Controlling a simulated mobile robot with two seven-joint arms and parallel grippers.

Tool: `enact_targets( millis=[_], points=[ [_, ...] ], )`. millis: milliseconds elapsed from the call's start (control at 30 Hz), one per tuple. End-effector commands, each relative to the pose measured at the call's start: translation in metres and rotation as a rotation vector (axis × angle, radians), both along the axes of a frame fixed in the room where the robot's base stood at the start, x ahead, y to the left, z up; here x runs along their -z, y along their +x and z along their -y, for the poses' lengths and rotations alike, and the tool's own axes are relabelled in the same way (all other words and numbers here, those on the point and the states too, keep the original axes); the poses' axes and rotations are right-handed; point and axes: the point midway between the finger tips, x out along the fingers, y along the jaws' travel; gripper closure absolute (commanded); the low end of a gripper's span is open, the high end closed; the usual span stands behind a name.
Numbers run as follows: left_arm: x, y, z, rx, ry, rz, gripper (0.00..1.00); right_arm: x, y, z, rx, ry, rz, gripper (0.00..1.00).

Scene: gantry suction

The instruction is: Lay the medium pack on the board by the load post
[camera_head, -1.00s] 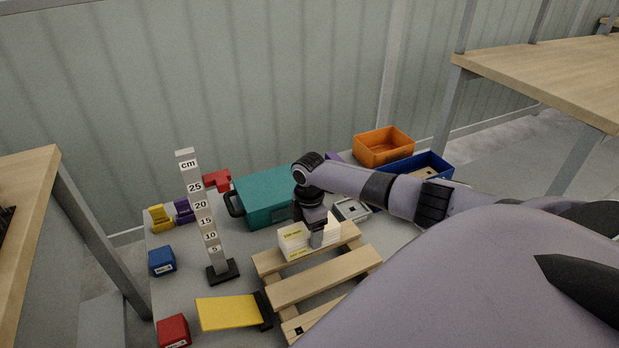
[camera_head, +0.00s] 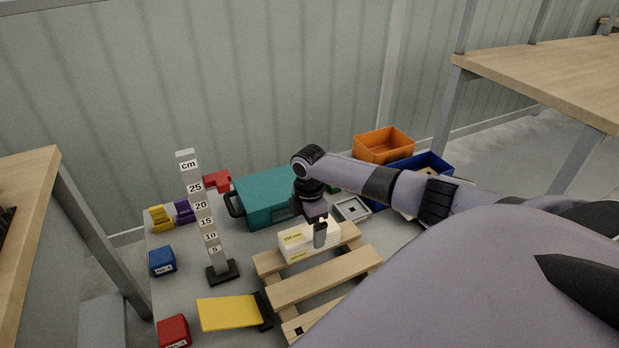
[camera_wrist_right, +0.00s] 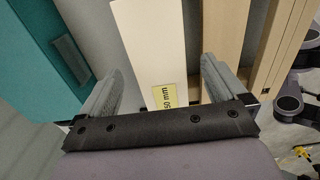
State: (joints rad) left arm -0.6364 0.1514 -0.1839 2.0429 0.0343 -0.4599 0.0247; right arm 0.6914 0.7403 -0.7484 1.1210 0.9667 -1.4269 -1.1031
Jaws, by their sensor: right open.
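A pale cream pack (camera_head: 296,240) with yellow labels lies on the wooden pallet (camera_head: 312,290), on its far slat. It seems to have a second layer under it. In the right wrist view the pack (camera_wrist_right: 150,40) shows a "50 mm" label and lies between my two fingers, with gaps on both sides. My right gripper (camera_head: 320,232) is open at the pack, and its spread fingers also show in the wrist view (camera_wrist_right: 162,66). The grey post (camera_head: 203,215) with a cm scale stands left of the pallet. A yellow board (camera_head: 226,312) lies in front of it. My left gripper is not in view.
A teal case (camera_head: 265,198) stands behind the pallet. Orange (camera_head: 383,146) and blue (camera_head: 432,163) bins are at the back right. A grey tray (camera_head: 352,209) sits near my right arm. Blue (camera_head: 162,261) and red (camera_head: 173,331) blocks line the left edge.

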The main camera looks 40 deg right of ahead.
Motion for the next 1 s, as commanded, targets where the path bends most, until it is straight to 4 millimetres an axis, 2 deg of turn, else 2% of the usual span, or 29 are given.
enact_targets(
  millis=[33, 100, 300, 533, 1000],
  points=[
    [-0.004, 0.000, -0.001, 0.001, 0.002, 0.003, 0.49, -0.012, 0.001, 0.001, 0.000, 0.000, 0.004, 0.02],
    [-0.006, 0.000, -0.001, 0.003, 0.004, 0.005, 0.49, -0.023, 0.001, 0.001, 0.000, -0.001, 0.004, 0.02],
    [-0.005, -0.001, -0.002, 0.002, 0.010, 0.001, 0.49, -0.041, 0.000, 0.000, 0.001, 0.001, 0.001, 0.02],
    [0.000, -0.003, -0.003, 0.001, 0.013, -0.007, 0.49, -0.043, 0.000, 0.000, 0.001, 0.001, 0.001, 0.02],
    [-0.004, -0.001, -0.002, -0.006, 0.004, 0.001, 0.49, -0.042, 0.000, 0.000, 0.001, 0.001, 0.001, 0.02]
  ],
)
